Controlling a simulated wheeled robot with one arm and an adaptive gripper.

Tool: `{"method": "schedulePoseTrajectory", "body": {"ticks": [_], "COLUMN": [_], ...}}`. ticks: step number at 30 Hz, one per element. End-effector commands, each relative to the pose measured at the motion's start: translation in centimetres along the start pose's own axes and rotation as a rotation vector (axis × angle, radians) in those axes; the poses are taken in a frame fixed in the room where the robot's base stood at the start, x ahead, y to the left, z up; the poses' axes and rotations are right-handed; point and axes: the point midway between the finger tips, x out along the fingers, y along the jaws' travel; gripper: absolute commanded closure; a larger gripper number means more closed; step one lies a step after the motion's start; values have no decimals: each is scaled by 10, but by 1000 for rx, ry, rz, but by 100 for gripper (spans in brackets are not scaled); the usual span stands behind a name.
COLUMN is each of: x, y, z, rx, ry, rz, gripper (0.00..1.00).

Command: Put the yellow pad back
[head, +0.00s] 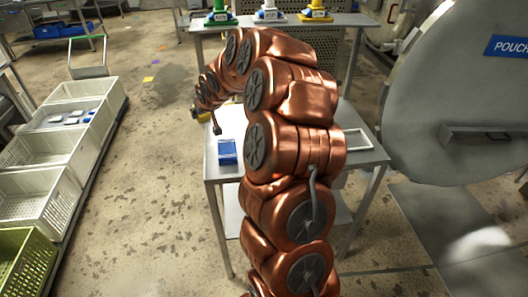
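My copper arm rises through the middle of the head view and bends over to the left above a metal table (212,172). My gripper (211,125) is at the arm's far end, by the table's back left corner, mostly hidden behind the arm links. A small dull-yellow patch (203,116) shows right beside it. I cannot tell if that is a pad or whether it is held. A yellow-based item with a white label (315,13) stands on the back table. A small flat yellow piece (148,79) lies on the floor at the left.
A blue box (227,152) and a white frame (358,141) are on the near table. Green (220,16) and white (268,13) items stand on the back table. Crates (40,195) line the left; a large round door (455,100) fills the right. Floor between is open.

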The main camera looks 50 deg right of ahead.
Motion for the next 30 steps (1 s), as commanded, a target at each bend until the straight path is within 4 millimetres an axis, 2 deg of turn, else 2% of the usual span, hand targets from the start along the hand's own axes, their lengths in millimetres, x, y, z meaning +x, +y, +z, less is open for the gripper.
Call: {"method": "schedulePoseTrajectory", "body": {"ticks": [5, 9, 13, 17, 20, 25, 30], "x": [-24, -52, -75, -88, -89, -70, -53], "y": [63, 111, 140, 154, 158, 158, 158], "z": [36, 69, 91, 104, 111, 133, 148], "rx": [108, 208, 281, 319, 332, 332, 333], "ry": [-165, -279, -341, -375, -386, -395, -387], "rz": [89, 156, 196, 218, 225, 224, 225], "gripper": [81, 81, 81, 81, 81, 81, 81]}}
